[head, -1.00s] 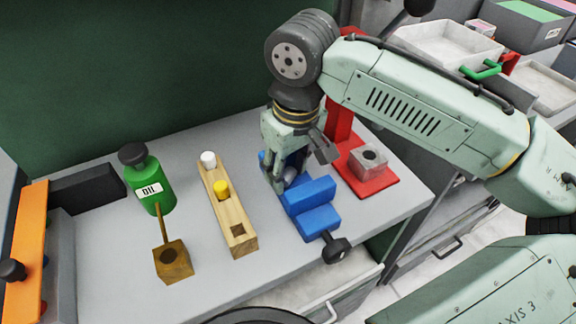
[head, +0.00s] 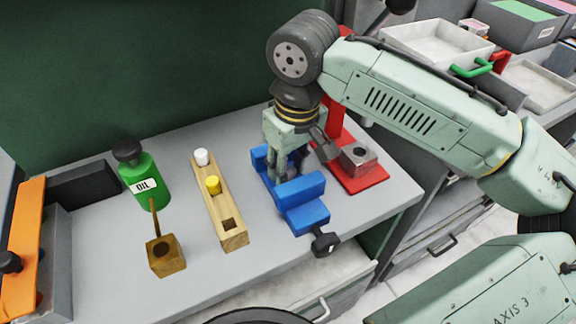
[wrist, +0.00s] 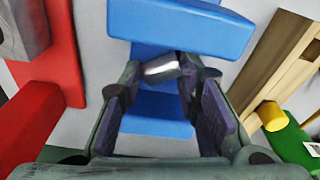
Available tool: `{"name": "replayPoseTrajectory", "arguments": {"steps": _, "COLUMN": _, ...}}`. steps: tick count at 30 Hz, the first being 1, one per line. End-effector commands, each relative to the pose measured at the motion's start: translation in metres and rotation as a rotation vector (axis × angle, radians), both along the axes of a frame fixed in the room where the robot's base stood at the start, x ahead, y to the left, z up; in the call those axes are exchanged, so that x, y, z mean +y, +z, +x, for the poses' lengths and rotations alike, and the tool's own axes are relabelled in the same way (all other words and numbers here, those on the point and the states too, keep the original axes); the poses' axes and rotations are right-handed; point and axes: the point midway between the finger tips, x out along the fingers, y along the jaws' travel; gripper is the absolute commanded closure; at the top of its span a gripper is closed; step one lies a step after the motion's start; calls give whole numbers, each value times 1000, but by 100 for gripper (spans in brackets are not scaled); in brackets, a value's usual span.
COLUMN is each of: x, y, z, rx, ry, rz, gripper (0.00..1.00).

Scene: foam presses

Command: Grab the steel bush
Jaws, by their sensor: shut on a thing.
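The steel bush (wrist: 161,68) is a small shiny cylinder. In the wrist view it lies between the fingertips of my gripper (wrist: 166,78), which is shut on it. In the head view my gripper (head: 287,172) points down at the blue vise (head: 302,190), between its jaws, and the fingers hide the bush. The vise also shows in the wrist view (wrist: 180,25), with blue parts on both sides of the bush. I cannot tell whether the bush still touches the vise.
A red press (head: 372,180) with a grey block (head: 358,157) stands close right of the vise. Left are a wooden rack (head: 232,238) with white and yellow pegs, a green oil bottle (head: 145,180) and a brown block with a stick (head: 166,262). The bench front is clear.

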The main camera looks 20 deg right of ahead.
Motion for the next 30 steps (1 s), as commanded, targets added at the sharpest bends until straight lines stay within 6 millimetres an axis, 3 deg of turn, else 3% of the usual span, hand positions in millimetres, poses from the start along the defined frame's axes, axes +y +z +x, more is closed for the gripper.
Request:
{"name": "replayPoseTrajectory", "arguments": {"steps": 11, "x": -1, "y": 0, "z": 3, "rx": 1, "ry": 2, "rz": -1, "gripper": 98}}
{"name": "replayPoseTrajectory", "arguments": {"steps": 12, "x": -1, "y": 0, "z": 3, "rx": 1, "ry": 2, "rz": -1, "gripper": 68}}
{"name": "replayPoseTrajectory", "arguments": {"steps": 22, "x": -1, "y": 0, "z": 3, "rx": 1, "ry": 2, "rz": -1, "gripper": 46}}
{"name": "replayPoseTrajectory", "arguments": {"steps": 30, "x": -1, "y": 0, "z": 3, "rx": 2, "ry": 3, "rz": 0, "gripper": 46}}
